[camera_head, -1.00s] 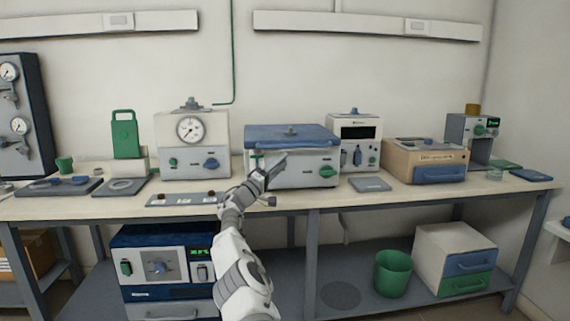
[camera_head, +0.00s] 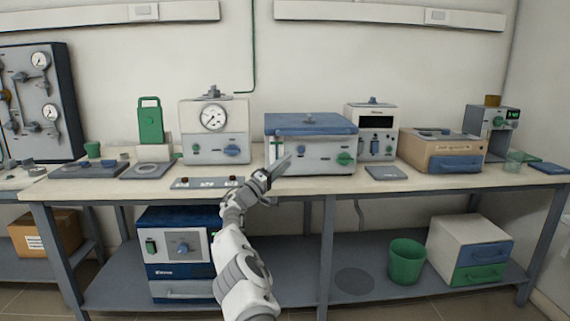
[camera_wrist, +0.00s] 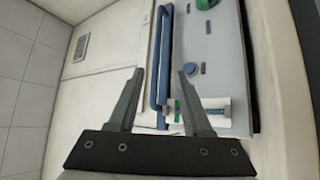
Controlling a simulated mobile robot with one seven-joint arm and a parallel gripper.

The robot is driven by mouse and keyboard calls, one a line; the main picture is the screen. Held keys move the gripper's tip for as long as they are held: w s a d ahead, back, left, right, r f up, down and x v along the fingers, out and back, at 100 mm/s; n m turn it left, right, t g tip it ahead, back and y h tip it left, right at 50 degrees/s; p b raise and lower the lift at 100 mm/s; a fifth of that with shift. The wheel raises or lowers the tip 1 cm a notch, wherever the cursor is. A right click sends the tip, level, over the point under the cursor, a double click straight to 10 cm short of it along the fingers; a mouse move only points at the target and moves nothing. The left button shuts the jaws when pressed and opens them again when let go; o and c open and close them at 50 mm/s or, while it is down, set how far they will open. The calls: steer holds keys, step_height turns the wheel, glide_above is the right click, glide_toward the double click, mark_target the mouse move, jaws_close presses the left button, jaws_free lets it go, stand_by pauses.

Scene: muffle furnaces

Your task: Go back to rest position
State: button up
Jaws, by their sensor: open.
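My gripper (camera_head: 277,170) is in front of the blue-lidded furnace (camera_head: 311,145) on the bench, near its lower left front. Nothing shows between its fingers in the head view. In the wrist view the two fingers of my gripper (camera_wrist: 160,95) stand apart and empty, facing a furnace front panel (camera_wrist: 215,60) seen turned sideways, with a blue bar handle (camera_wrist: 162,60), a blue knob (camera_wrist: 192,70) and a green knob (camera_wrist: 205,3). I cannot tell whether the fingers touch the panel.
The bench top (camera_head: 380,187) carries a gauge unit (camera_head: 214,130), a white box furnace (camera_head: 371,130), a tan unit (camera_head: 440,150) and a flat grey panel (camera_head: 207,183). Below stand a blue furnace (camera_head: 180,245), a green bin (camera_head: 407,261) and a drawer box (camera_head: 470,250).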

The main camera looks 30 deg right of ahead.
stand_by(0.3)
steer(key=s+d+r+m+g+y, duration=0.2)
steer(key=s+r+m+g+y, duration=0.15)
steer(key=s, duration=0.55)
steer(key=s+d+r+m+g+y, duration=0.1)
steer(key=s+r+m+g+y, duration=0.15)
steer(key=s+y, duration=0.4)
steer(key=s+a+f+n+t+y, duration=0.3)
steer(key=s+a+y, duration=0.1)
steer(key=s+a, duration=0.85)
steer(key=s+a+f+n+t+y, duration=0.3)
steer(key=s+a, duration=0.6)
steer(key=a, duration=0.7)
steer(key=s+a+f+n+t+y, duration=0.25)
steer(key=s+a+y, duration=0.25)
steer(key=s+a, duration=0.75)
step_height(320, 180, up, 28)
steer(key=w+a+p, duration=0.1)
steer(key=a+p, duration=0.1)
steer(key=p, duration=2.6)
steer(key=shift+w+a+f+g, duration=0.2)
steer(key=shift+w+a+g, duration=0.15)
steer(key=shift+g, duration=0.1)
